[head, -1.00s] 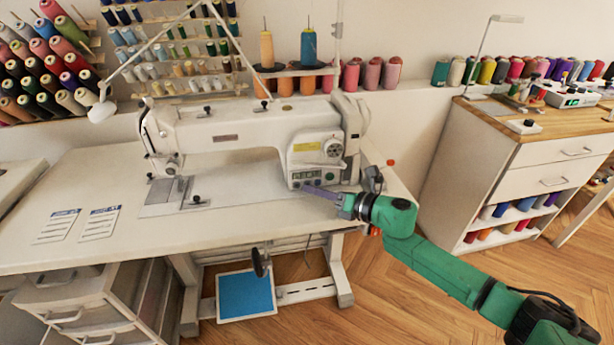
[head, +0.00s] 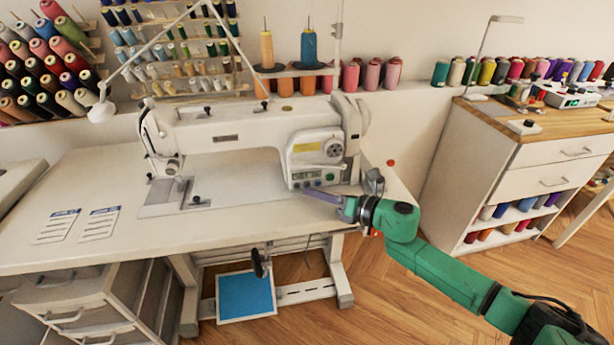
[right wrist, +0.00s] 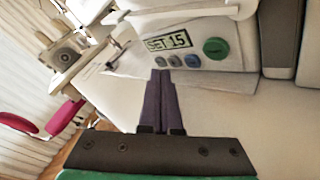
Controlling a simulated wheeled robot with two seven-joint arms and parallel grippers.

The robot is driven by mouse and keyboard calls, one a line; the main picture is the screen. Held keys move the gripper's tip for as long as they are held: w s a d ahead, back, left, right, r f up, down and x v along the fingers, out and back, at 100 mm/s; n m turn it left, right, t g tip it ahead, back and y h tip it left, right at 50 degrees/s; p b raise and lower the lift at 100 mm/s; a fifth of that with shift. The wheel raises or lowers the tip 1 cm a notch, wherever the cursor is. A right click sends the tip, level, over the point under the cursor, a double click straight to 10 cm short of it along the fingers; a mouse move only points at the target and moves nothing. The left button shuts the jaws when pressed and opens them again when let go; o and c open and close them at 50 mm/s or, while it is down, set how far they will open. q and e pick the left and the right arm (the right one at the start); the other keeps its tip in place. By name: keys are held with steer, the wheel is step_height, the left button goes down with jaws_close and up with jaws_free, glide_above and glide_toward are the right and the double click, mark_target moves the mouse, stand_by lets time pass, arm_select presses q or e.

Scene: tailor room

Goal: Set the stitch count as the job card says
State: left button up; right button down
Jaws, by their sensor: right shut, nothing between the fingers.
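The white sewing machine (head: 245,135) stands on its table, with a control panel at its right end. The panel's small display (head: 303,175) reads "SET 15" in the right wrist view (right wrist: 167,42).
The white table top (head: 120,185) is mostly clear left of the machine. Thread cones (head: 372,75) line the wall behind. A wooden-topped cabinet (head: 530,140) stands at the right.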

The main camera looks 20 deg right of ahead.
mark_target(321, 221)
steer(key=s, duration=0.6)
steer(key=shift+a, duration=0.15)
stand_by(2.2)
